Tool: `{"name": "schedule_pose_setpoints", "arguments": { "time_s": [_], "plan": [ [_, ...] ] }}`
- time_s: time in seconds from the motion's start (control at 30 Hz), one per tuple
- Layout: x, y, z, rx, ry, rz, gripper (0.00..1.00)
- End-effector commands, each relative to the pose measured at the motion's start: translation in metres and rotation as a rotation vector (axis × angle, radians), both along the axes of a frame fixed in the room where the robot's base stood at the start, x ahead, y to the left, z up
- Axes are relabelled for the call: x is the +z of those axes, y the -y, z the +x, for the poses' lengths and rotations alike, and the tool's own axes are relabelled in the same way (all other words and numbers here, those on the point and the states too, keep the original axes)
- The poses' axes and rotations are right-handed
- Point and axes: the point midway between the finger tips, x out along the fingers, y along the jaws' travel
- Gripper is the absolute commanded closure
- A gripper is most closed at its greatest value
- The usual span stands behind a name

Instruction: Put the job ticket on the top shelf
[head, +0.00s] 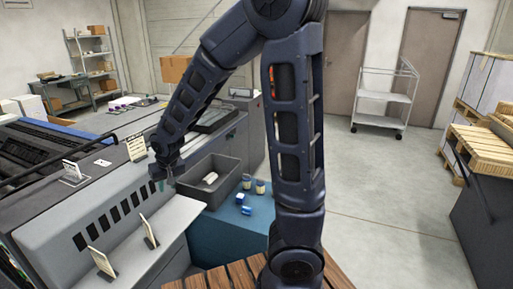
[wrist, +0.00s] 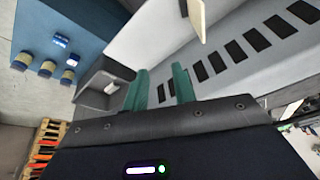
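Several upright cards could be the job ticket, and I cannot tell which is. Two cream cards, a nearer one (head: 101,262) and a farther one (head: 149,233), stand on the pale ledge of the grey machine. A lined cream card (head: 136,147) and a white card (head: 72,169) stand higher on the machine. My gripper (head: 161,183) is over the machine's front edge, left of the grey bin. In the wrist view, its green fingers (wrist: 160,88) are apart with nothing between them. Part of a cream card (wrist: 197,16) shows beyond the fingertips.
The grey bin (head: 190,186) holds a pale item. Jars (head: 260,187) and small blue boxes (head: 243,198) sit on the blue cabinet (head: 225,232). A shelved trolley (head: 385,96) stands by the doors, and a shelf rack (head: 96,73) at the back left. Open floor lies right.

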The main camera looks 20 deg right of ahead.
Motion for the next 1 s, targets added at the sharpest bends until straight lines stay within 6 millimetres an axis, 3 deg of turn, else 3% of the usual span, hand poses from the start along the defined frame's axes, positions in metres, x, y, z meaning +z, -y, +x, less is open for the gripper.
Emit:
{"name": "schedule_pose_setpoints", "arguments": {
  "time_s": [0.1,0.47,0.67,1.0],
  "plan": [
    [0.021,0.034,0.002,-0.035,-0.009,0.017,0.73],
    [0.077,0.127,-0.013,-0.11,-0.017,0.045,0.73],
    [0.105,0.173,-0.033,-0.148,-0.004,0.049,0.73],
    [0.143,0.238,-0.085,-0.211,0.029,0.028,0.73]
  ]
}}
